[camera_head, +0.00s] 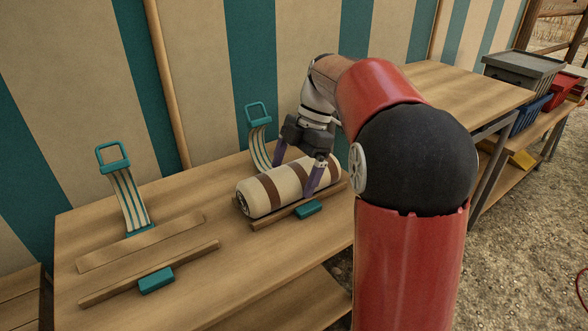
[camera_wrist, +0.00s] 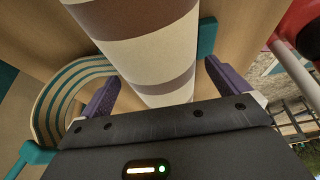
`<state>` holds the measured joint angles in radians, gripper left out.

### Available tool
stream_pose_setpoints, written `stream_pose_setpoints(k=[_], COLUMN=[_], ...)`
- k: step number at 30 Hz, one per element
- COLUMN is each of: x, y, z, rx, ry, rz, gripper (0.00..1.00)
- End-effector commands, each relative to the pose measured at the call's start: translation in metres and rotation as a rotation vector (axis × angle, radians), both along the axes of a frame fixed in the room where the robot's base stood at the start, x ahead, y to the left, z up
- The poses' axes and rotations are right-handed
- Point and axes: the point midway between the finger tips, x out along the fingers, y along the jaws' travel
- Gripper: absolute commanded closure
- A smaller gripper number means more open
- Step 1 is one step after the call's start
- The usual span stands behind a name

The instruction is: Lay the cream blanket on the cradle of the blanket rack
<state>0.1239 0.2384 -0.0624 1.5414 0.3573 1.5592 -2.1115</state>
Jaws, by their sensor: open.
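The cream blanket (camera_head: 283,190) is a roll with brown bands, lying on its side in the right-hand cradle of the rack, behind a low wooden rail (camera_head: 275,219). My gripper (camera_head: 297,167) is over the roll with its purple fingers apart, one on each side of it. The wrist view also shows the blanket (camera_wrist: 150,55) between the open fingers (camera_wrist: 166,90). I cannot tell whether the fingers touch it. The left-hand cradle is empty, with a front rail (camera_head: 150,273) and a back rail (camera_head: 140,243). The blanket hides most of the right-hand cradle's back side.
Striped straps with teal handles stand behind both cradles, left (camera_head: 124,190) and right (camera_head: 259,140). Teal blocks sit at the front rails, left (camera_head: 156,280) and right (camera_head: 308,209). Crates (camera_head: 523,72) stand at the far right. A striped wall backs the wooden table (camera_head: 250,265).

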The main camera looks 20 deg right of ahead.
Motion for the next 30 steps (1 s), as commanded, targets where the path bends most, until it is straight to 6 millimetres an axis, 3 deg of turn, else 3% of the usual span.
stream_pose_setpoints(k=[5,15,20,25,30], x=[0.001,0.008,0.008,-0.018,-0.074], y=[-0.003,-0.023,-0.027,-0.018,-0.004], z=[0.007,0.059,0.072,0.088,0.101], rx=[0.0,-0.001,-0.004,-0.067,-0.158], ry=[0.0,-0.001,0.0,0.011,0.011], rz=[-0.001,-0.001,-0.012,-0.204,-0.635], gripper=[0.0,0.0,0.0,0.0,0.0])
